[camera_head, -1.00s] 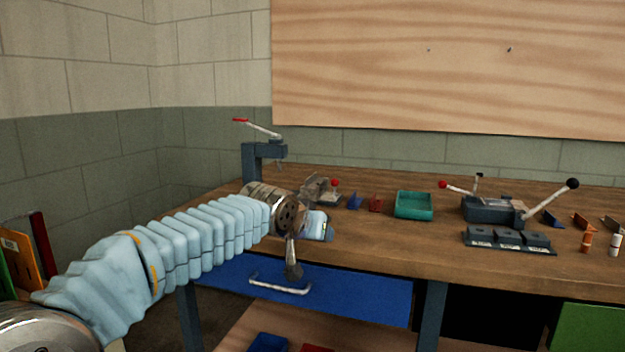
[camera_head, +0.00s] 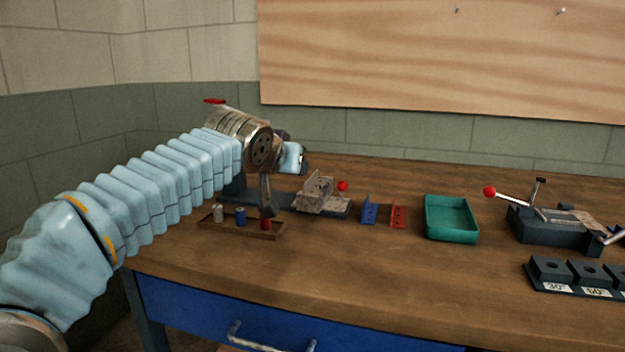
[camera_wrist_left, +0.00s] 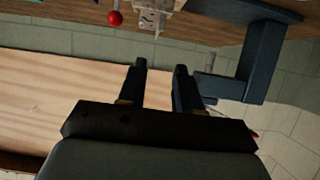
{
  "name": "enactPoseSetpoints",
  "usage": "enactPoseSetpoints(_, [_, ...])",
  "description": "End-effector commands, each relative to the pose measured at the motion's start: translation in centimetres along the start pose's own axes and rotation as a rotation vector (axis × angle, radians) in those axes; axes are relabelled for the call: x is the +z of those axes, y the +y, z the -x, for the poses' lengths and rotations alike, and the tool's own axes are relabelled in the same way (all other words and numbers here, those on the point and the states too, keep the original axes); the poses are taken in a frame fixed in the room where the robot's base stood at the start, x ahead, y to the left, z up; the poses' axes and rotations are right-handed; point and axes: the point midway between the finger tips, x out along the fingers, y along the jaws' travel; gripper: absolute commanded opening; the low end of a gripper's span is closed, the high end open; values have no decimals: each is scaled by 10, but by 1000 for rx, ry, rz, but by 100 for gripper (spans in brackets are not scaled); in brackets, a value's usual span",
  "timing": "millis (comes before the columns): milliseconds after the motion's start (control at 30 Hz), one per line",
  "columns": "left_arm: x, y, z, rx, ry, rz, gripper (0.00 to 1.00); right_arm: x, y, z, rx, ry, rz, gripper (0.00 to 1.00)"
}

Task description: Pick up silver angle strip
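I cannot make out a loose silver angle strip in the views now. A blue angle piece (camera_head: 369,210) and a red angle piece (camera_head: 398,214) stand side by side on the bench, left of the green tray. My left gripper (camera_wrist_left: 159,68) shows in the wrist view with its two dark fingers apart and nothing between them. In the head view it is mostly hidden behind its wrist, above the bench's left end. My right gripper is not in view.
A green tray (camera_head: 451,235), a lever tool (camera_head: 545,229) and labelled dark blocks (camera_head: 551,270) lie to the right. The bench's front middle is clear.

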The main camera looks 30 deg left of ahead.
Motion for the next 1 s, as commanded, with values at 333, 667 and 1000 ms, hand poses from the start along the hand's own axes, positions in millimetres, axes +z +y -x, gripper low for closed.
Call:
enactPoseSetpoints(333, [1,1,-61,2,-3,2,34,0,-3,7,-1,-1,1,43])
enactPoseSetpoints(667, [6,6,-103,2,-4,2,34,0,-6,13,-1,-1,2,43])
enactPoseSetpoints(1000, [6,6,-116,1,-1,1,34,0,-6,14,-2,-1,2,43])
